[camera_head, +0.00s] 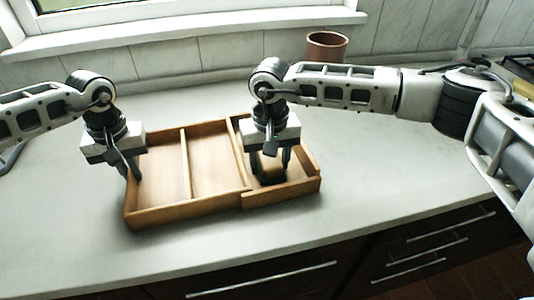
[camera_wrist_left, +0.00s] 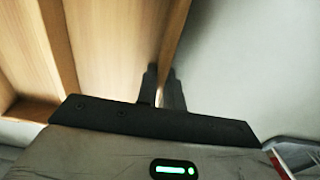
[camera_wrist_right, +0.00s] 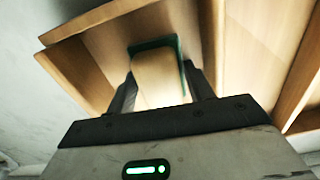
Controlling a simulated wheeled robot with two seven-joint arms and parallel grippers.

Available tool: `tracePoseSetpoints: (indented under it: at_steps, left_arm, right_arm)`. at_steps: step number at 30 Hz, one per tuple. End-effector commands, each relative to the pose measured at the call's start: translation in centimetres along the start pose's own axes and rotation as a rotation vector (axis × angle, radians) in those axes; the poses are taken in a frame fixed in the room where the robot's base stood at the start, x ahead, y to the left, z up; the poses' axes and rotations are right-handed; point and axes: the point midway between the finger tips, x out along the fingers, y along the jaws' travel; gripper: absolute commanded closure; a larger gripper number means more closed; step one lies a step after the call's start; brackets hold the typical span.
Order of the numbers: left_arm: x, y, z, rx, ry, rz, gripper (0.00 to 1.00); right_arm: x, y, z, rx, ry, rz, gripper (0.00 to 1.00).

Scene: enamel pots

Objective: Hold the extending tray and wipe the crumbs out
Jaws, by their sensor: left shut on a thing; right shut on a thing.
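The wooden extending tray (camera_head: 215,147) lies on the counter, with a divider between its left compartments and a lower extension section (camera_head: 313,184) at its right. My left gripper (camera_head: 128,172) is shut on the tray's left wall, which also shows between its fingers in the left wrist view (camera_wrist_left: 170,55). My right gripper (camera_head: 270,165) points down inside the right section. It is shut on a wooden block with a green edge, a brush or sponge (camera_wrist_right: 158,78), partly hidden by the fingers. I cannot make out any crumbs.
A brown cup (camera_head: 327,47) stands at the back of the counter near the wall. The pale counter (camera_head: 380,190) is clear to the right and in front of the tray. Its front edge runs above dark drawers (camera_head: 430,250). A window sill is at the back left.

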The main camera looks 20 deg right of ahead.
Motion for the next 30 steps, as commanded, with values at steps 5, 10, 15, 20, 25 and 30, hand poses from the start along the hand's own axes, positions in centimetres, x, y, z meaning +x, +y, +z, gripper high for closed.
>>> tracePoseSetpoints:
  at_steps: [5, 10, 15, 20, 25, 30]
  left_arm:
    - [0.0, 0.1, 0.0, 0.001, 0.0, 0.003, 1.0]
    - [0.0, 0.1, 0.0, 0.001, 0.0, 0.003, 1.0]
    - [0.0, 0.1, 0.0, 0.001, 0.0, 0.003, 1.0]
    - [0.0, 0.1, 0.0, 0.001, 0.0, 0.002, 1.0]
    - [0.0, 0.1, 0.0, 0.001, 0.0, 0.002, 1.0]
    - [0.0, 0.1, 0.0, 0.001, 0.0, 0.002, 1.0]
  right_arm:
    - [0.4, 0.1, 1.0, -0.001, -0.009, 0.004, 0.66]
    - [0.5, 0.1, 1.0, -0.001, -0.011, 0.005, 0.66]
    - [-0.2, 0.1, 1.0, -0.001, -0.009, 0.005, 0.66]
    - [-2.3, 0.1, 0.9, -0.002, -0.006, 0.003, 0.66]
    - [-4.4, 0.1, 0.8, -0.001, -0.005, 0.003, 0.66]
    - [-6.5, 0.1, 0.8, -0.001, -0.003, 0.001, 0.66]
